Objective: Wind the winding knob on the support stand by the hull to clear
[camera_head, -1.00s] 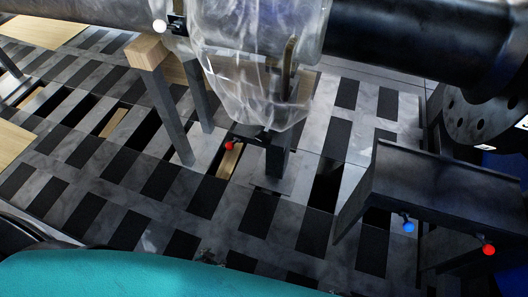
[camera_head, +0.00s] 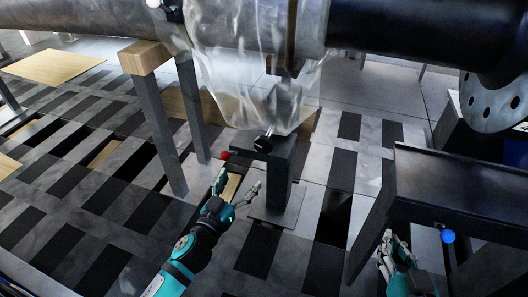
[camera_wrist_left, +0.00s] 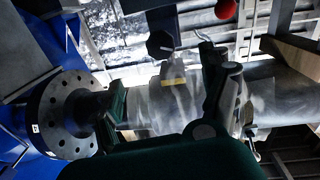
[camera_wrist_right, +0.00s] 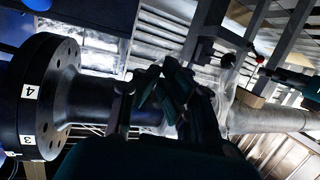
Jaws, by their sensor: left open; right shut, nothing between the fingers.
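The support stand (camera_head: 280,180) is a dark post on a floor plate, below the plastic-wrapped part of the hull (camera_head: 350,30). A red ball knob (camera_head: 224,155) sticks out at its upper left, and a black knob (camera_head: 263,143) is at its top. I cannot tell which is the winding knob. Both show in the left wrist view, the red ball (camera_wrist_left: 226,9) at the top edge and the black knob (camera_wrist_left: 160,44) left of it. My left gripper (camera_head: 238,186) is open and empty, just below the red ball and apart from it. My right gripper (camera_head: 394,240) is shut and empty, further right.
A wood-topped stand (camera_head: 146,57) is left of the support stand. A dark angled bench (camera_head: 455,185) with a blue ball knob (camera_head: 447,236) is close to my right gripper. A flange with holes (camera_head: 495,100) is at the right. The tiled floor has dark openings.

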